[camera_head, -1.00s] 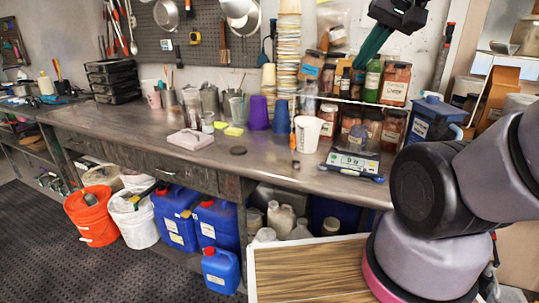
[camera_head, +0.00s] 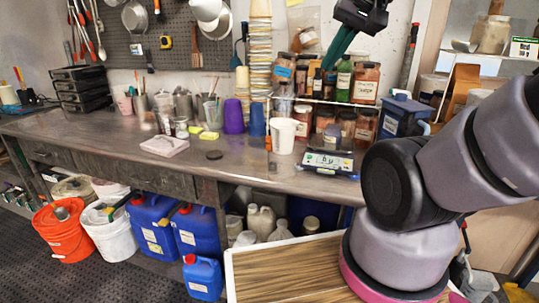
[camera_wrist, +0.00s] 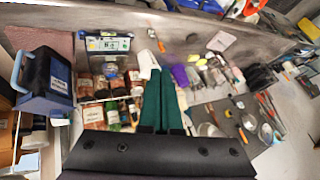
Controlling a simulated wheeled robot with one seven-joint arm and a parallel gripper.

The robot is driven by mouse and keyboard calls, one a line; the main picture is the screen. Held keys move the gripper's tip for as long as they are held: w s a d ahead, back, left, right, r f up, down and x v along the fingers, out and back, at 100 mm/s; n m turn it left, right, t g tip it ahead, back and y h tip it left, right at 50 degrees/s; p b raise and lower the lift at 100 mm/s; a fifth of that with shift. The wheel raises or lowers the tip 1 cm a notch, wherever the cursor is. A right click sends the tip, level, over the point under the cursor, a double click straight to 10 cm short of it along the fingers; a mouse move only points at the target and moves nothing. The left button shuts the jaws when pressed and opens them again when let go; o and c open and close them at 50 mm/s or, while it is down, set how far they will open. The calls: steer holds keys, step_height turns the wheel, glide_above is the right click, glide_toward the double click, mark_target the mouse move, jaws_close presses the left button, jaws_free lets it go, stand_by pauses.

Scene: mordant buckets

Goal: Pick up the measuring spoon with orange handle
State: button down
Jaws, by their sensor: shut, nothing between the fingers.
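A small orange-handled item (camera_head: 268,143), which looks like the measuring spoon, is on the grey workbench (camera_head: 110,135) beside a white cup (camera_head: 283,135). In the wrist view its orange part (camera_wrist: 161,47) shows just beyond my fingertips; its bowl is too small to make out. My gripper (camera_head: 327,66) has dark green fingers and hangs high above the back of the bench, in front of the jar shelf. In the wrist view my gripper (camera_wrist: 162,72) has its two fingers close together, with nothing between them. It is apart from the orange item.
Jars (camera_head: 365,83) crowd a wire rack behind, beside a tall cup stack (camera_head: 259,60). A digital scale (camera_head: 328,162) and blue box (camera_head: 402,118) stand right. Purple (camera_head: 233,116) and blue (camera_head: 257,119) cups stand left. The bench front is mostly clear.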

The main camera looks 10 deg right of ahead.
steer(key=c, duration=0.9)
jaws_free()
steer(key=shift+f, duration=0.1)
steer(key=shift+o, duration=1.1)
steer(key=w+a+f+m+g+y, duration=0.3)
steer(key=w+f+g+y, duration=0.1)
steer(key=f, duration=0.4)
steer(key=w+g, duration=0.1)
steer(key=w, duration=0.1)
steer(key=shift+w+a+g, duration=0.3)
steer(key=shift+w+g, duration=0.05)
steer(key=shift+g, duration=0.05)
steer(key=w+d+f+m+t+y, duration=0.45)
steer(key=w+f+m, duration=0.5)
steer(key=f, duration=0.35)
steer(key=w+d+f+m+t+y, duration=0.45)
steer(key=w+f+m, duration=0.35)
steer(key=w+f, duration=0.3)
steer(key=shift+s+a+f+x, duration=0.1)
steer(key=shift+s+a+x, duration=0.1)
steer(key=shift+x, duration=1.8)
steer(key=shift+s+a+f+x, duration=0.1)
steer(key=shift+s+x, duration=0.1)
steer(key=shift+x, duration=1.85)
steer(key=shift+s+a+f+x, duration=0.1)
steer(key=shift+s+x, duration=0.1)
steer(key=shift+x, duration=1.8)
